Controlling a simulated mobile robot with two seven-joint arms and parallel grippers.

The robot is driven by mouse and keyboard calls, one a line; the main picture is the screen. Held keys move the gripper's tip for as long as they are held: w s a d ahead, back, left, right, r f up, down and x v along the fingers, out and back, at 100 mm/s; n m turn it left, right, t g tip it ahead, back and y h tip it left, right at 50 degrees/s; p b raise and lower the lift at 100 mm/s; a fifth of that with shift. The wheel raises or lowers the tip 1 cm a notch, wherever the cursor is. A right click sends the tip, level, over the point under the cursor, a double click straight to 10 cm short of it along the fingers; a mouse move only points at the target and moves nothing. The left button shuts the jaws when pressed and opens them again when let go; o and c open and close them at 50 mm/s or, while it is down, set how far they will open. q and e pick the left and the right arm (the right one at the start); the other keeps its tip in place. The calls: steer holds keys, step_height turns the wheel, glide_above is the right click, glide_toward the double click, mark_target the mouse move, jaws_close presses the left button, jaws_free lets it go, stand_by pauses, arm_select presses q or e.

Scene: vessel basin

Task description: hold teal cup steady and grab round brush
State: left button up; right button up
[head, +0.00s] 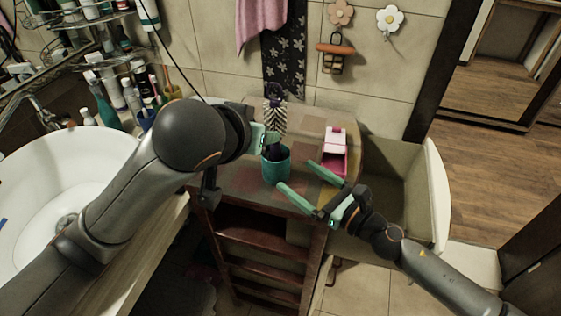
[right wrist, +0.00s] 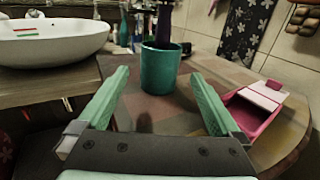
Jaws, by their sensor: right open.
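The teal cup (head: 276,166) stands upright on the wooden table. The round brush (head: 275,116) stands upright in it, bristles up, its lower end hidden inside the cup. In the right wrist view the cup (right wrist: 160,70) is straight ahead, with the brush's dark purple handle (right wrist: 164,24) above its rim. My left gripper (head: 264,138) is at the cup's rim beside the brush; its fingers overlap there and I cannot tell whether they grip anything. My right gripper (head: 298,177) is open and empty, its fingers pointing at the cup from the front right, apart from it.
A pink box (head: 335,158) with a white top sits on the table (head: 240,183) right of the cup. A white basin (head: 60,185) is on the left, with several bottles (head: 115,92) behind it. A bathtub (head: 400,190) is on the right. Free tabletop lies around the cup.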

mark_target(273, 158)
steer(key=x, duration=0.9)
steer(key=shift+w+a, duration=0.1)
steer(key=c, duration=1.3)
steer(key=shift+o, duration=0.2)
